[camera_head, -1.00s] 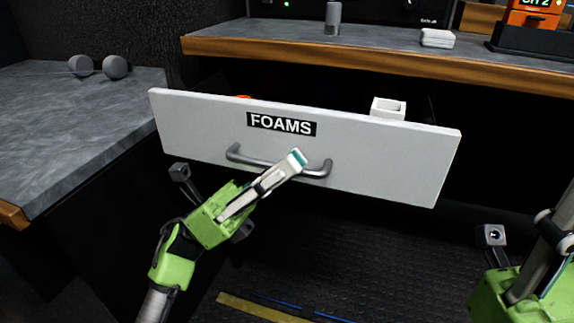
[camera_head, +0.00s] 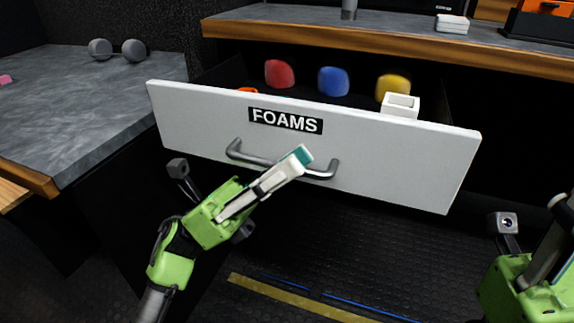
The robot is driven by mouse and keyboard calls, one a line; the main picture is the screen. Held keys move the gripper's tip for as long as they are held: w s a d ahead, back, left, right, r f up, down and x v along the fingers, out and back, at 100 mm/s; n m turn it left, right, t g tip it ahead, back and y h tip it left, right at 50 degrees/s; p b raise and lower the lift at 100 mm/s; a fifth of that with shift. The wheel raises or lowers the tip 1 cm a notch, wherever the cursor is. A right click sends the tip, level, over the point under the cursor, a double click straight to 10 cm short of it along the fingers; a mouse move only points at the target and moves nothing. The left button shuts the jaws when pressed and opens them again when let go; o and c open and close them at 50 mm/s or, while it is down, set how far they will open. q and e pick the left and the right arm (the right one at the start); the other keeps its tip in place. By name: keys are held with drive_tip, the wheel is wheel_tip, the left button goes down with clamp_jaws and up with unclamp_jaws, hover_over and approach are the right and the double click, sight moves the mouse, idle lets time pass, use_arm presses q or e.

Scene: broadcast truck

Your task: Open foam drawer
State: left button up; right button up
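The white drawer front (camera_head: 400,158) carries a black label reading FOAMS and stands pulled out from under the counter. Its grey bar handle (camera_head: 318,172) is on the front face. Inside the drawer show a red foam (camera_head: 279,73), a blue foam (camera_head: 333,81), a yellow foam (camera_head: 393,87) and a white box (camera_head: 400,105). My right gripper is mostly cut off at the right edge; its fingertips are hidden.
A grey counter with a wooden edge (camera_head: 380,42) runs above the drawer. A grey side counter (camera_head: 80,110) at the left holds a grey dumbbell-like object (camera_head: 117,49). The dark floor (camera_head: 370,250) before the drawer is clear.

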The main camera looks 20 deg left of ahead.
use_arm(q)
drive_tip(key=v, duration=1.2)
idle(0.5)
